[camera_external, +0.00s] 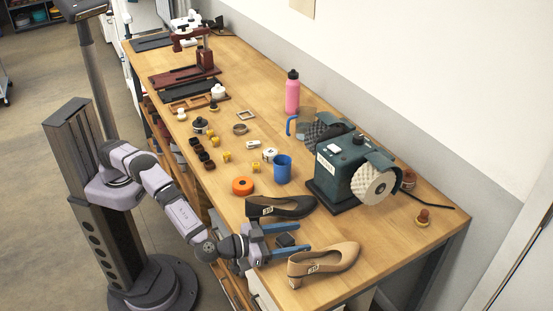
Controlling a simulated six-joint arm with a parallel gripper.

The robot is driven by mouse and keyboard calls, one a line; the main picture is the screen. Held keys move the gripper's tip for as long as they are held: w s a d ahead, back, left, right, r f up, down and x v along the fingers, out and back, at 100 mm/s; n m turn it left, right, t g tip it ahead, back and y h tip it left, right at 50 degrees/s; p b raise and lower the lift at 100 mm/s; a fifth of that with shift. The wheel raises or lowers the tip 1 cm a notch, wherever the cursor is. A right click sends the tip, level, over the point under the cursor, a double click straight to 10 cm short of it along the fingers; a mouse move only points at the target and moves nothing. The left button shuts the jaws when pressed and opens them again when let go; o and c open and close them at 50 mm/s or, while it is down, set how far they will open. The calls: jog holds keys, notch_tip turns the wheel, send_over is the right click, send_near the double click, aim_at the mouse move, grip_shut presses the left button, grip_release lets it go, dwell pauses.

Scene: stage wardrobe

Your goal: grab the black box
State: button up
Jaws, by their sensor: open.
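A small black box (285,240) lies near the front edge of the wooden workbench. My gripper (303,237) is open, low over the bench, with its two long blue fingers reaching away from the edge. In this view the box shows between the two fingers. A gap seems to be left on each side of it, but I cannot tell whether either finger touches it. Part of the box's near side is hard to make out.
A black shoe (280,207) lies just beyond the far finger, and a tan shoe (325,261) lies close to the near finger. Behind stand a green grinder (342,168) and a blue cup (282,169).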

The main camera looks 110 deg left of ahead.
jog(key=shift+w+a+f, duration=0.1)
jog(key=shift+w+a, duration=0.25)
jog(key=shift+w, duration=0.15)
jog(key=c, duration=1)
